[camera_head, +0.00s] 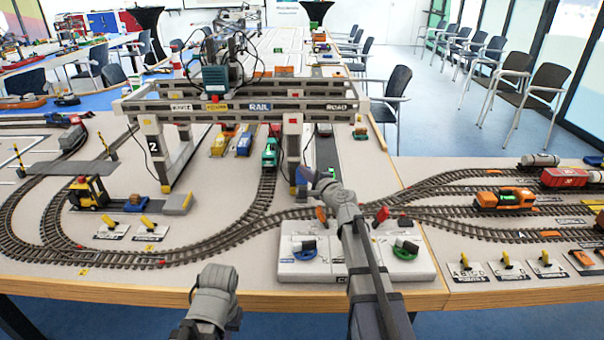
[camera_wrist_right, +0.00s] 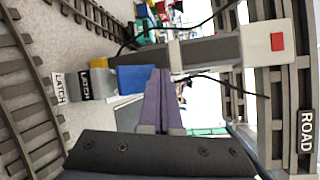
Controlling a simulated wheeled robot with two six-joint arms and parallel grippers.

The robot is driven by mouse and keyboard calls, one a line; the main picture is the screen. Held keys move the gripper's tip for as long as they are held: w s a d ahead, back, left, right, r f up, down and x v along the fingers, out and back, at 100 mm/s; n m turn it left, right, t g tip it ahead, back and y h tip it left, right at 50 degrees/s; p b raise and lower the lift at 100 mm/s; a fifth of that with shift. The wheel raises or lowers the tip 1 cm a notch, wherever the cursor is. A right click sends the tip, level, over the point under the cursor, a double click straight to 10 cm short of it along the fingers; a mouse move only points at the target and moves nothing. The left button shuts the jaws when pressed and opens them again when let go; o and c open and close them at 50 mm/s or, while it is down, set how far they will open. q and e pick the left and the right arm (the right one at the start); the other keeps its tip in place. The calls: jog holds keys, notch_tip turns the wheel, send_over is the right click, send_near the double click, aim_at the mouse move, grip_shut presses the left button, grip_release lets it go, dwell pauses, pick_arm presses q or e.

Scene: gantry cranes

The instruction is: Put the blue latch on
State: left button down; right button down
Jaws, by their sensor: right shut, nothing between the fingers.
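In the right wrist view a blue block (camera_wrist_right: 135,79), likely the blue latch, sits at the foot of a crane leg, beside a yellow piece and grey and black blocks labelled LATCH (camera_wrist_right: 97,84). My right gripper (camera_wrist_right: 160,75) is shut and empty. Its tips overlap the blue block's right edge in this view; I cannot tell whether they touch. In the head view my right gripper (camera_head: 304,178) is at the front right crane leg (camera_head: 292,150) and hides most of the latch area. My left gripper (camera_head: 217,280) is low at the table's front edge, its fingers unclear.
The gantry crane (camera_head: 245,106) spans the table above toy trains. A white control box (camera_head: 285,265) with blue and green knobs lies under my right forearm. A yellow forklift (camera_head: 90,193) stands at the left. Curved rails (camera_head: 230,237) run in front of the crane.

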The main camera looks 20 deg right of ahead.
dwell(0.6)
jog(key=shift+w+d+f+b, duration=0.1)
jog(key=shift+w+f+b, duration=0.2)
jog(key=shift+w+d+f+b, duration=0.2)
jog(key=shift+w+f+b, duration=0.4)
jog(key=shift+b, duration=0.05)
jog(key=shift+w+d+f+b, duration=0.15)
jog(key=shift+w+f+b, duration=0.4)
jog(key=shift+f+b, duration=0.05)
dwell(2.2)
jog(key=shift+r, duration=0.1)
dwell(0.3)
jog(key=shift+s+a+r+p, duration=0.25)
jog(key=shift+s+r+p, duration=0.45)
jog(key=shift+p, duration=0.05)
jog(key=shift+s+a+r+p, duration=0.2)
jog(key=shift+s+r+p, duration=0.45)
jog(key=shift+p, duration=0.1)
jog(key=shift+s+r, duration=0.1)
jog(key=shift+s+a+r+p, duration=0.25)
jog(key=shift+s+r+p, duration=0.55)
jog(key=shift+r+p, duration=0.1)
jog(key=shift+s+a+r+p, duration=0.25)
jog(key=shift+s+r+p, duration=0.55)
jog(key=shift+p, duration=0.1)
jog(key=shift+r, duration=0.1)
